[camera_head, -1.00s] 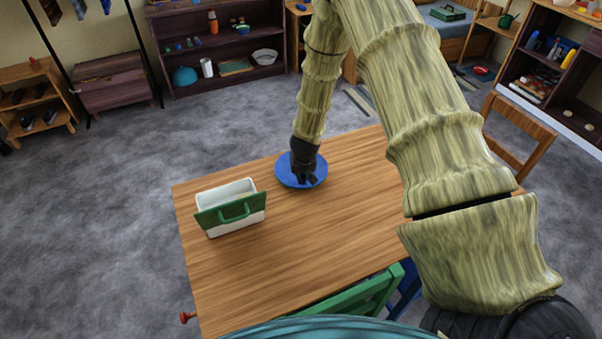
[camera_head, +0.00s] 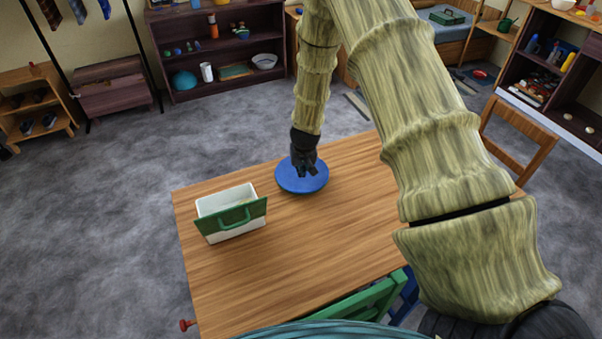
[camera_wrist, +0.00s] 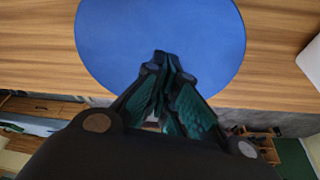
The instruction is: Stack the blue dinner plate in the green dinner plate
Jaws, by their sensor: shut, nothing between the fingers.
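The blue dinner plate (camera_head: 302,184) lies flat near the far edge of the wooden table. It also fills the upper middle of the wrist view (camera_wrist: 150,30). My gripper (camera_head: 305,174) is over the far part of the blue plate, with its fingers pointing down. In the wrist view my gripper's fingertips (camera_wrist: 166,62) are together and empty in front of the plate. I cannot tell whether they touch it. I see no green plate; whether one lies under the blue plate I cannot tell.
A white box with a green front and handle (camera_head: 232,212) stands on the wooden table (camera_head: 290,250), left of the plate. A green chair (camera_head: 350,300) is at the near edge and a wooden chair (camera_head: 520,140) at the right. The table's middle is clear.

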